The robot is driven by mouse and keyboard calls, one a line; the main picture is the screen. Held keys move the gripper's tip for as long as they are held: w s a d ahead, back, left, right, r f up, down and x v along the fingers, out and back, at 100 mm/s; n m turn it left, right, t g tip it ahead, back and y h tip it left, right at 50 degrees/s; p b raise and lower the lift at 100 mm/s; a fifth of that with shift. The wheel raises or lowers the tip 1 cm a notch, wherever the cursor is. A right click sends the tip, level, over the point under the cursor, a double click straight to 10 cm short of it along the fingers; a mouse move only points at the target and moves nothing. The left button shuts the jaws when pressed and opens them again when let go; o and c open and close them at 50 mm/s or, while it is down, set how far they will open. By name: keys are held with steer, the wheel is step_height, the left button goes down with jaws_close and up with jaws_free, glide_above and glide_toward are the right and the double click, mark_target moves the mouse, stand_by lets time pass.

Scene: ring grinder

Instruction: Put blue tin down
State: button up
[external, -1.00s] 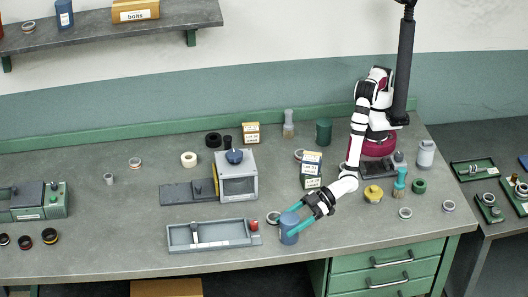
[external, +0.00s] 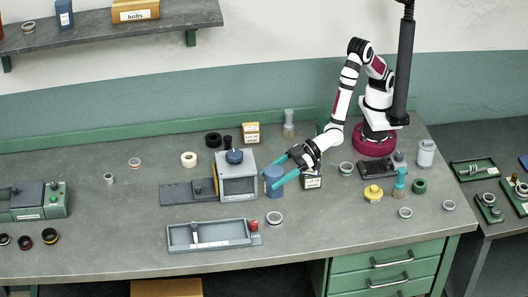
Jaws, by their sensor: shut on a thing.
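The blue tin (external: 273,184) is upright just right of the grey boxy machine with a blue knob (external: 238,178). My gripper (external: 282,172) has its teal fingers shut around the tin, reaching in from the right. The tin's base is at or close to the bench top; I cannot tell whether it touches. Part of the tin is hidden behind the near finger.
A metal ring (external: 275,218) lies in front of the tin. A grey tray (external: 208,236) with a red knob sits near the front edge.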

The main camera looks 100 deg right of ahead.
steer(key=shift+d+r, duration=0.3)
steer(key=shift+d, duration=0.05)
steer(key=r, duration=0.5)
steer(key=shift+w+d, duration=0.1)
steer(key=shift+d, duration=0.25)
steer(key=s+d+m+h, duration=0.2)
steer(key=d+m+h, duration=0.25)
steer(key=d, duration=0.95)
steer(key=s+d+m+h, duration=0.2)
steer(key=d+m+h, duration=0.25)
steer(key=d, duration=0.85)
steer(key=shift+n, duration=0.5)
step_height(320, 180, down, 16)
steer(key=shift+s+r, duration=0.15)
steer(key=shift+r, duration=0.1)
steer(key=shift+f, duration=0.2)
steer(key=shift+f, duration=0.1)
